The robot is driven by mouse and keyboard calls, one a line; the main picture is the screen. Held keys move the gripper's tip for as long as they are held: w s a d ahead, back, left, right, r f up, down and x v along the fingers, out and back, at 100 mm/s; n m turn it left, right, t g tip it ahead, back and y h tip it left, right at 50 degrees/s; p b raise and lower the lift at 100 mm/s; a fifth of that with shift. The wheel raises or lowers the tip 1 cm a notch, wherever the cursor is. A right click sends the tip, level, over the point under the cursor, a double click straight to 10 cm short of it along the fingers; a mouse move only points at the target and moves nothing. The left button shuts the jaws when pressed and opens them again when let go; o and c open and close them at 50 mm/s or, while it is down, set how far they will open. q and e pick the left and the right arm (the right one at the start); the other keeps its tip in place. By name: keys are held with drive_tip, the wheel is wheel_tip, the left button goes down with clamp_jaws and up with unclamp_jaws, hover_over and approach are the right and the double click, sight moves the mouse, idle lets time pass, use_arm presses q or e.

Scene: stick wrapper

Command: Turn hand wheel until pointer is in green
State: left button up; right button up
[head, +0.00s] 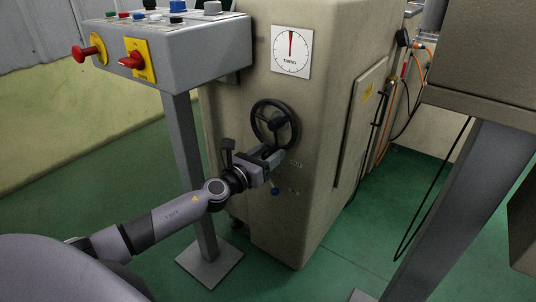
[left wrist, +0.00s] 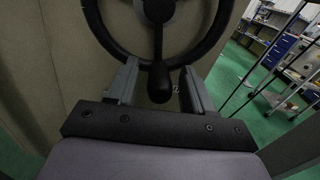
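The black hand wheel (head: 275,122) is on the front of the beige machine. Above it is the round white timing dial (head: 291,52). A narrow red and green mark shows at its top; the pointer is too small to tell apart from it. My left gripper (head: 272,157) is at the wheel's lower edge. In the left wrist view, the wheel (left wrist: 100,28) fills the top, and its dark handle knob (left wrist: 160,85) hangs between the two grey fingers of my left gripper (left wrist: 160,82). The fingers are apart, with gaps beside the knob. My right gripper is out of view.
A grey control box (head: 180,50) with several buttons and a red knob stands on a post left of the wheel. Hoses (head: 388,110) run along the machine's right side. Green floor (head: 350,245) is open at right.

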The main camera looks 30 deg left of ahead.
use_arm(q)
drive_tip(key=shift+s, duration=0.4)
drive_tip(key=shift+s+a+p, duration=0.15)
drive_tip(key=shift+s+a, duration=0.1)
drive_tip(key=shift+s, duration=1.35)
drive_tip(key=shift+s+a+p, duration=0.15)
drive_tip(key=shift+s+a, duration=0.05)
drive_tip(key=shift+s, duration=1.35)
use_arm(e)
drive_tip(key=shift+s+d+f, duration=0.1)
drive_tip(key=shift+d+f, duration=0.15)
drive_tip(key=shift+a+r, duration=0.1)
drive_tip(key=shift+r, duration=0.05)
